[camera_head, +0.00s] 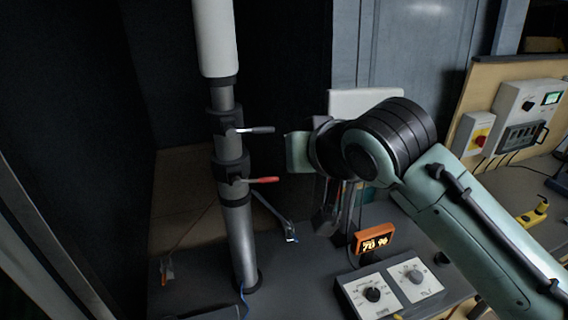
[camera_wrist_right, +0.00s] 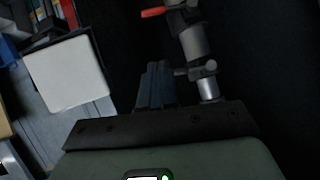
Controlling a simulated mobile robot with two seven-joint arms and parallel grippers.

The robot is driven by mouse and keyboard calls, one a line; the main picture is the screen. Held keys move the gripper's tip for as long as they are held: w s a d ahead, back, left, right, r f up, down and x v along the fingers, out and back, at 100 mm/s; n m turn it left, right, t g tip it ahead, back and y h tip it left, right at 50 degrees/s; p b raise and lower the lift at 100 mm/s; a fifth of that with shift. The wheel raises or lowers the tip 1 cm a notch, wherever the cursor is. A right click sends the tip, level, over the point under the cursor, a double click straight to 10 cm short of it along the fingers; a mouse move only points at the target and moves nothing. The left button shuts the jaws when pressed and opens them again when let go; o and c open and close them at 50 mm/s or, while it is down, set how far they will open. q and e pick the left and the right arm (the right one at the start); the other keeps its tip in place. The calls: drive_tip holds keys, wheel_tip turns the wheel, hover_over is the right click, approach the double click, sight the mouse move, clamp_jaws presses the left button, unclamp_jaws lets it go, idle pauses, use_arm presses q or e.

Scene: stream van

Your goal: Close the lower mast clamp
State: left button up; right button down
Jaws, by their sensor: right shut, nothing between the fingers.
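The mast (camera_head: 239,235) stands upright in the head view, with two dark clamps on it. The lower mast clamp (camera_head: 231,170) has a red lever (camera_head: 264,180) sticking out to the right, about level. The red lever also shows at the top of the right wrist view (camera_wrist_right: 154,12). The upper clamp (camera_head: 226,124) has a grey lever (camera_head: 258,130), also pointing right. My right gripper (camera_wrist_right: 155,82) is shut and empty, its fingers apart from the mast. In the head view its hand is right of the clamps; its fingertips cannot be made out there. My left gripper is out of view.
An orange display (camera_head: 374,239) and a control box with knobs (camera_head: 390,286) stand on the bench right of the mast foot. A white panel (camera_head: 352,101) is behind my right wrist. Wall-mounted switch boxes (camera_head: 518,112) are at far right. Dark space lies left of the mast.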

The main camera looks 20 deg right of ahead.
hover_over(257, 179)
drive_tip(key=s+d, duration=0.3)
drive_tip(key=d, duration=0.1)
wheel_tip(257, 179, down, 5)
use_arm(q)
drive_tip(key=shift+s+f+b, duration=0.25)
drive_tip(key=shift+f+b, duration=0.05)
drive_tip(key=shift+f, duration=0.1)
use_arm(e)
drive_tip(key=f, duration=0.2)
drive_tip(key=a+f, duration=0.1)
drive_tip(key=f, duration=0.1)
drive_tip(key=shift+w+a, duration=0.1)
drive_tip(key=shift+w, duration=0.2)
drive_tip(key=shift+w, duration=0.1)
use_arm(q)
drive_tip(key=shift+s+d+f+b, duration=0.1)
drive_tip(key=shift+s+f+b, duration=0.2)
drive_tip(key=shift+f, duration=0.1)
use_arm(e)
drive_tip(key=shift+f+y, duration=0.15)
drive_tip(key=shift+y, duration=0.15)
